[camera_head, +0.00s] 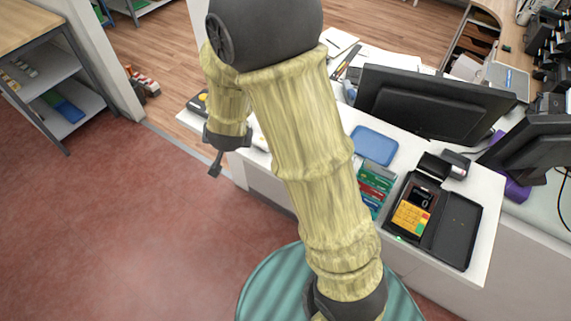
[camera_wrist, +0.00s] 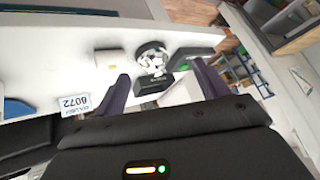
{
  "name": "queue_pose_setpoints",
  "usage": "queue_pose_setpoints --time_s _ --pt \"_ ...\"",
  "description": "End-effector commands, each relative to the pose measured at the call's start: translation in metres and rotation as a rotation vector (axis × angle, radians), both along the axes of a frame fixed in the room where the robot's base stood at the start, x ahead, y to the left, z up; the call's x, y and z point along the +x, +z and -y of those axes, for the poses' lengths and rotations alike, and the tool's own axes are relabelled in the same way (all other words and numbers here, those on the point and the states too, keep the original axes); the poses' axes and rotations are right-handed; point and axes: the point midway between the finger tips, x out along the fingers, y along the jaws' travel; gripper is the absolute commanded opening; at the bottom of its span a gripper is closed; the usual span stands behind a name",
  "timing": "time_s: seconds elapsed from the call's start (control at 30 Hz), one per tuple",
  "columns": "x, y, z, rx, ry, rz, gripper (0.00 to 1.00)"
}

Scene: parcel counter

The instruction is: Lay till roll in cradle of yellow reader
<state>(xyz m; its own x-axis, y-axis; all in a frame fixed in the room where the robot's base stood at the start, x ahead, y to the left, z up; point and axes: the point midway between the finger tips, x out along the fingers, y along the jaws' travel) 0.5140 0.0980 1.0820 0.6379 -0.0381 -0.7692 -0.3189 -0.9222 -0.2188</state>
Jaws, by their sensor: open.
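A reader with yellow keys (camera_head: 412,215) lies in an open black case on the right of the counter in the head view. Another dark device with a yellow patch (camera_head: 203,99) is partly hidden at the counter's left end; I cannot tell what it is. I cannot clearly make out the till roll; a cream block (camera_wrist: 108,61) in the wrist view is too unclear to name. My gripper (camera_wrist: 162,86) is open, its two purple fingers apart, facing the counter. In the head view, my gripper (camera_head: 215,168) hangs near the counter's left end.
A blue tray (camera_head: 374,145) and stacked coloured cards (camera_head: 374,186) lie mid-counter, with monitors (camera_head: 430,103) behind. Red floor at left is clear.

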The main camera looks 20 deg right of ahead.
Motion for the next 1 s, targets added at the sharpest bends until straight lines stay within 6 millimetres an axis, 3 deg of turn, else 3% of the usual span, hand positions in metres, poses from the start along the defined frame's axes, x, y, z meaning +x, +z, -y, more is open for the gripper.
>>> queue_pose_setpoints --time_s 0.1,0.3,0.43,0.53,0.73,0.77,1.0 --pt "-0.037 0.019 0.023 0.006 0.129 -0.111 0.73" --pt "-0.12 0.036 0.071 -0.073 0.308 -0.332 0.73" --pt "-0.157 0.04 0.093 -0.128 0.359 -0.433 0.73" --pt "-0.167 0.04 0.099 -0.144 0.372 -0.464 0.73" --pt "-0.167 0.04 0.099 -0.145 0.374 -0.466 0.73" --pt "-0.167 0.04 0.099 -0.145 0.374 -0.466 0.77" --pt "-0.149 0.048 0.098 -0.231 0.536 -0.484 0.77"
